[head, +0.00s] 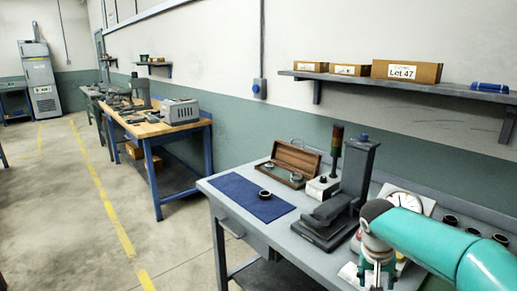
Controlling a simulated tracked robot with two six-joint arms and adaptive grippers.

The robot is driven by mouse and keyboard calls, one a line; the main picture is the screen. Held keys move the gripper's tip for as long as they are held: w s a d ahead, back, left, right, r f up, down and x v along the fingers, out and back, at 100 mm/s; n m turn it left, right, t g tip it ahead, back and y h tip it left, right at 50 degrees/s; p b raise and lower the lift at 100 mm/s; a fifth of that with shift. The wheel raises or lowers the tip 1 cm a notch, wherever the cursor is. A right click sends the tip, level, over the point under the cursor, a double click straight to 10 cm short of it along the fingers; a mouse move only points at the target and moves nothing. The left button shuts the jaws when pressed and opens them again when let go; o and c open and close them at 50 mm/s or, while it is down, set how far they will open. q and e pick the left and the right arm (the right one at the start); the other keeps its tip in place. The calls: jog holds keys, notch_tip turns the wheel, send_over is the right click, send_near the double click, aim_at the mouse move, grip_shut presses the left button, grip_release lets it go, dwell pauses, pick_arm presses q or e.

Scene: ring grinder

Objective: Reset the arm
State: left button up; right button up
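My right arm (455,240) is teal and comes in from the lower right, over the near end of the grey workbench. Its gripper (377,275) points down near the bottom edge of the head view, in front of the dial gauge. The fingertips are at or below the frame's edge, so I cannot tell whether it is open or shut. No held object shows. My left arm and gripper are not in view.
A wall shelf (400,84) holds boxes. Floor at left is clear.

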jog(key=s+a+f+n+g+y, duration=0.1)
jog(key=s+a+f+y, duration=0.2)
jog(key=f, duration=0.5)
jog(key=s+a+f+n, duration=0.1)
jog(key=s+a+f, duration=0.35)
jog(key=f, duration=0.35)
jog(key=s+a+f+n+g+y, duration=0.1)
jog(key=s+a+f+y, duration=0.1)
jog(key=a+f, duration=0.45)
jog(key=s+a+f+y, duration=0.1)
jog(key=s+f, duration=0.4)
jog(key=s, duration=0.4)
jog(key=s+a+f+m, duration=0.1)
jog(key=s+f, duration=0.4)
jog(key=s, duration=0.4)
jog(key=shift+f+y, duration=0.35)
jog(key=shift+y, duration=0.05)
jog(key=shift+c, duration=0.4)
